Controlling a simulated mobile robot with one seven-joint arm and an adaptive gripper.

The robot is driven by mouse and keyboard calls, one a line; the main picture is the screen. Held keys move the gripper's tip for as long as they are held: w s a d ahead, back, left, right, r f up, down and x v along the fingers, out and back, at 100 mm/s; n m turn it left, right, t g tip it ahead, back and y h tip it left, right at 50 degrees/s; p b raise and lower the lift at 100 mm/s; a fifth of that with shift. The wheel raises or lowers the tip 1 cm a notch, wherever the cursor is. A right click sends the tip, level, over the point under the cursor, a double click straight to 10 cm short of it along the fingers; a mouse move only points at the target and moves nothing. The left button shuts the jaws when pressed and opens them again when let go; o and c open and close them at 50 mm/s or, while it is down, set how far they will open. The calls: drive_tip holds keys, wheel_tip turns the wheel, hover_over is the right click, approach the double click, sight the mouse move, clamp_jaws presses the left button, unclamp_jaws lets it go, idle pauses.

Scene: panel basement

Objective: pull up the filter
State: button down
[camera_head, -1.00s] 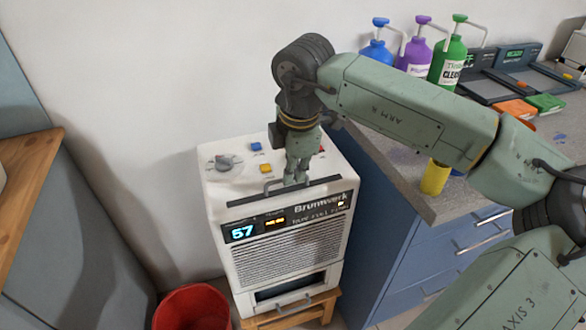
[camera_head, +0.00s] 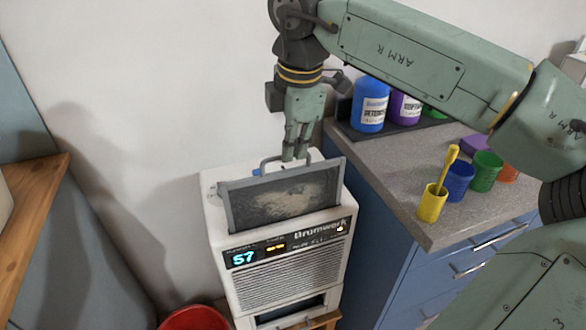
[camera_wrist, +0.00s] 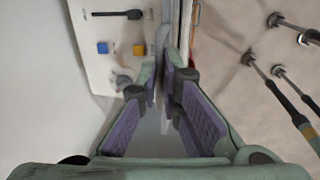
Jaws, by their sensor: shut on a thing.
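The filter (camera_head: 285,197) is a dark-framed panel with a grey, dusty face. It stands up out of the slot in the top of the white Brumwerk machine (camera_head: 290,262), its lower edge at the slot just above the display. My gripper (camera_head: 295,157) is shut on the filter's handle (camera_head: 268,162) at the top of the frame. In the wrist view the gripper (camera_wrist: 166,95) has its purple-padded fingers close together, with the filter edge-on beyond them. How much of the filter is still inside the slot is hidden.
A grey counter (camera_head: 395,205) with blue drawers stands right of the machine. It holds a yellow cup (camera_head: 431,206), a blue cup (camera_head: 458,183), a green cup (camera_head: 486,172) and bottles. A red bucket (camera_head: 194,319) is at the lower left. The wall behind is bare.

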wheel_tip(320, 180, up, 8)
drive_tip(key=p, duration=0.2)
drive_tip(key=shift+f, duration=0.2)
drive_tip(key=c, duration=1.7)
unclamp_jaws()
drive_tip(key=shift+f, duration=0.15)
drive_tip(key=r, duration=0.4)
drive_tip(key=s+r, duration=0.1)
drive_tip(key=r, duration=0.3)
drive_tip(key=s+r, duration=0.1)
drive_tip(key=r, duration=0.2)
drive_tip(key=shift+s+d+r, duration=0.1)
drive_tip(key=shift+d+r, duration=0.3)
